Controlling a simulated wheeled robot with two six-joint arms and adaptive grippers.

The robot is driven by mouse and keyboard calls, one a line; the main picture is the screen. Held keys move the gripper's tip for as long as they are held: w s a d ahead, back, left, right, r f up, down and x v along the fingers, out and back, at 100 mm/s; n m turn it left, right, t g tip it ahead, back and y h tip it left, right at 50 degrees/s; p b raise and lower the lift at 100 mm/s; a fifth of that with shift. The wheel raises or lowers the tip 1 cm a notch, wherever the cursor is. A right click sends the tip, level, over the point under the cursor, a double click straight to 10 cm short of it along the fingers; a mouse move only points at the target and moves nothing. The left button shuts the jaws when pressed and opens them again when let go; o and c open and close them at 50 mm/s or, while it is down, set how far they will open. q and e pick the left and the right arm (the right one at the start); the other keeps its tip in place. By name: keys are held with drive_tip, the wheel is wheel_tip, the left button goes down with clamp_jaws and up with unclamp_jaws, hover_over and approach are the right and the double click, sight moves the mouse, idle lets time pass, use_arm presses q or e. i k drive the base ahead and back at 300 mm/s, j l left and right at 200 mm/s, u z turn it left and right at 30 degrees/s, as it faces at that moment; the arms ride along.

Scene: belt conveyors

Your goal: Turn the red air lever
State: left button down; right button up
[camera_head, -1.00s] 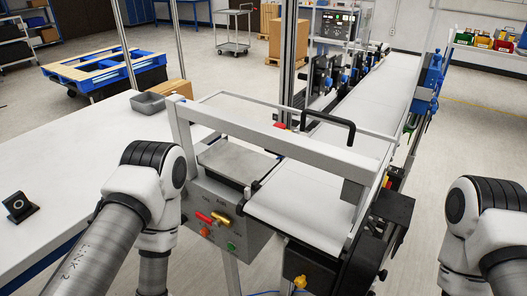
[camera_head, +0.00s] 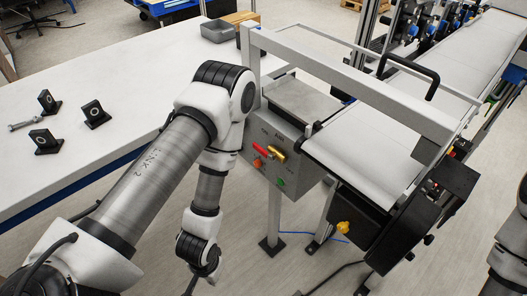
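The red air lever (camera_head: 262,149) is on the front of a grey control box (camera_head: 250,166) at the near end of the conveyor. It points to the left and slightly up from a brass valve (camera_head: 278,154). An orange-red button and a green button sit below it on the same panel. My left arm comes in from the left, bends at the elbow beside the box, and hangs down to the left of the panel. Its wrist is low in the view, and no gripper fingers show. Only part of my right arm shows at the right edge; its gripper is out of view.
A white table (camera_head: 130,60) fills the left, with several black blocks, a bolt and a grey bin (camera_head: 217,31). The conveyor belt (camera_head: 352,160) runs to the back right under a metal frame (camera_head: 345,75). Open floor lies below the box, around the stand's legs.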

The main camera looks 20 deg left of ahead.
sight(271, 157)
drive_tip(key=l+u, duration=0.7)
drive_tip(key=k+l+u, duration=0.15)
drive_tip(key=l+u, duration=0.2)
drive_tip(key=l, duration=0.15)
drive_tip(key=k+l+u, duration=0.15)
drive_tip(key=l+u, duration=0.2)
drive_tip(key=k+l+u, duration=0.15)
drive_tip(key=l+u, duration=0.2)
